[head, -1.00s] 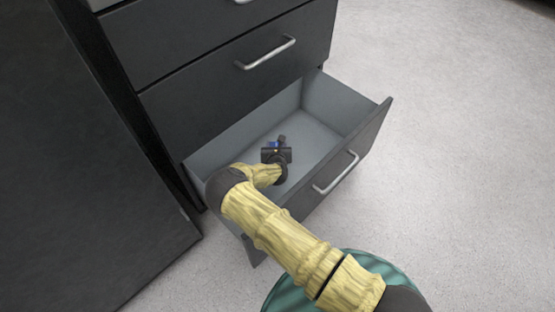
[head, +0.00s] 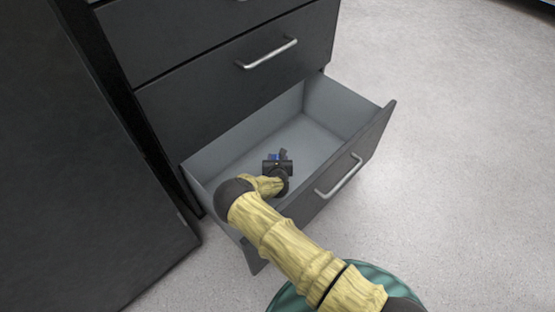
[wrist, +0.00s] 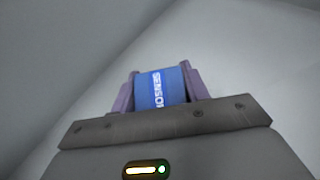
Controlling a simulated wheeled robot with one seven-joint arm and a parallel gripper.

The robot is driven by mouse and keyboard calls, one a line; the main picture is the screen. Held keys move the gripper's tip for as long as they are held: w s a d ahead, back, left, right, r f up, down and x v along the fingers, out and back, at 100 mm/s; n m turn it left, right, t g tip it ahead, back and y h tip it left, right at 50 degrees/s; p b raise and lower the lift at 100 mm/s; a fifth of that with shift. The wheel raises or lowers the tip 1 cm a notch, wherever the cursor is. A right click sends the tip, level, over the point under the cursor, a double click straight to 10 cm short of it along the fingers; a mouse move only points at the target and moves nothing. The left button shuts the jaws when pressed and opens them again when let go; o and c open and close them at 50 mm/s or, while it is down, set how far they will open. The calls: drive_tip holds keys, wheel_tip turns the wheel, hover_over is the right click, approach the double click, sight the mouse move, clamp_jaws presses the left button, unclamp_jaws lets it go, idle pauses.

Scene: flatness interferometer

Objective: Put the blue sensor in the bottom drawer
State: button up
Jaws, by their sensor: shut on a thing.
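The blue sensor (wrist: 160,89) shows in the wrist view with white lettering on its side, between the two fingers of my gripper (wrist: 160,92). My gripper is shut on it. In the head view my gripper (head: 279,157) is over the open bottom drawer (head: 332,109), inside its outline, and only a bit of blue from the sensor (head: 273,157) shows. The drawer is pulled out, with a grey interior and a dark front. Its visible floor is bare. I cannot tell whether the sensor touches the floor.
The dark cabinet's upper drawer (head: 215,85) is closed above the open one, with a metal handle (head: 268,53). A dark cabinet panel (head: 80,180) stands to the left. The bottom drawer's front carries a handle (head: 340,177). Pale floor (head: 460,150) is clear on the right.

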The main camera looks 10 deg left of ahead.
drive_tip(key=shift+f, duration=0.2)
drive_tip(key=o, duration=1.1)
drive_tip(key=shift+r, duration=0.1)
drive_tip(key=shift+r, duration=0.2)
drive_tip(key=p+v, duration=0.4)
drive_tip(key=v, duration=0.3)
drive_tip(key=shift+s+d, duration=0.1)
drive_tip(key=shift+s, duration=0.1)
